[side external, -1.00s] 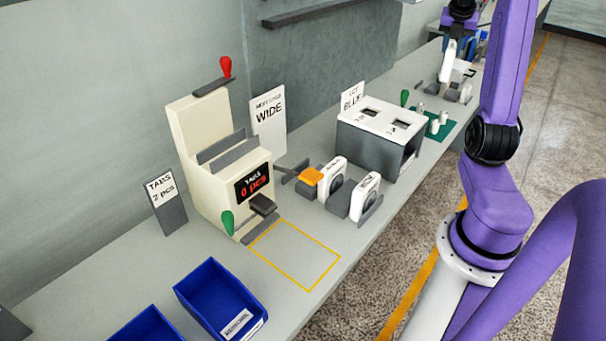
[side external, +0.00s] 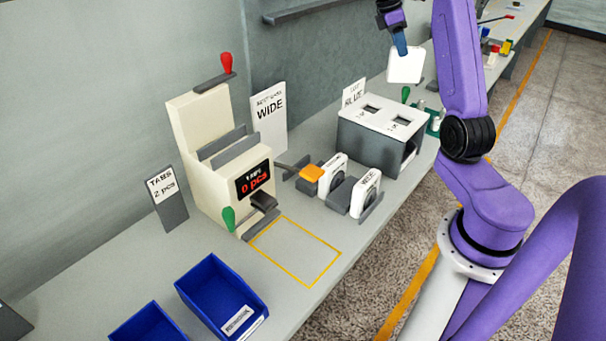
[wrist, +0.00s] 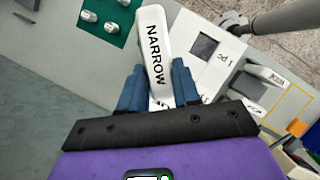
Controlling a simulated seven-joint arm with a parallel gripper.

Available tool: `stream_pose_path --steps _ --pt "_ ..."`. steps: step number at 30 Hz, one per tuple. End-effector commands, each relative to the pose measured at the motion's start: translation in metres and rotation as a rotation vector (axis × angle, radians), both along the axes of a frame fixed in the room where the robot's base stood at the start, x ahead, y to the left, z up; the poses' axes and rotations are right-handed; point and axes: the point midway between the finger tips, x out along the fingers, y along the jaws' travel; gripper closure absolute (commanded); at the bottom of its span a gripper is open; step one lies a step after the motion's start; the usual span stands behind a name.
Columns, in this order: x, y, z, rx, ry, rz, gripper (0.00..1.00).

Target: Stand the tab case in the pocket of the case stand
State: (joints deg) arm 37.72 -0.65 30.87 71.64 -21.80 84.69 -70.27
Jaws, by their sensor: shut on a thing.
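My gripper (side external: 400,44) is shut on a white tab case (side external: 405,66) and holds it in the air above the back of the bench. In the wrist view the case (wrist: 155,40) reads NARROW and sits between my two blue fingers (wrist: 158,88). A low grey rack (side external: 343,195), which looks like the case stand, holds two upright white cases (side external: 368,190); one reads WIDE. In the wrist view these cases (wrist: 262,78) lie to the right of the held case. I cannot tell which pocket is free.
A grey box with a white top (side external: 385,115) and two square openings stands between the held case and the rack. A cream machine (side external: 212,165) shows 0 pcs beside a WIDE sign (side external: 268,120). Blue bins (side external: 215,290) are at front left. The yellow outlined area (side external: 297,250) is empty.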

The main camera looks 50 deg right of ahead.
Motion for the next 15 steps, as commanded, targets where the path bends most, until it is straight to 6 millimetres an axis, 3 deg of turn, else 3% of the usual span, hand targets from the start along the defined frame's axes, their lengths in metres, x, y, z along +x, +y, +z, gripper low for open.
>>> stream_pose_path --steps 15 --pt "0.053 0.091 0.000 0.000 0.001 -0.812 1.00"
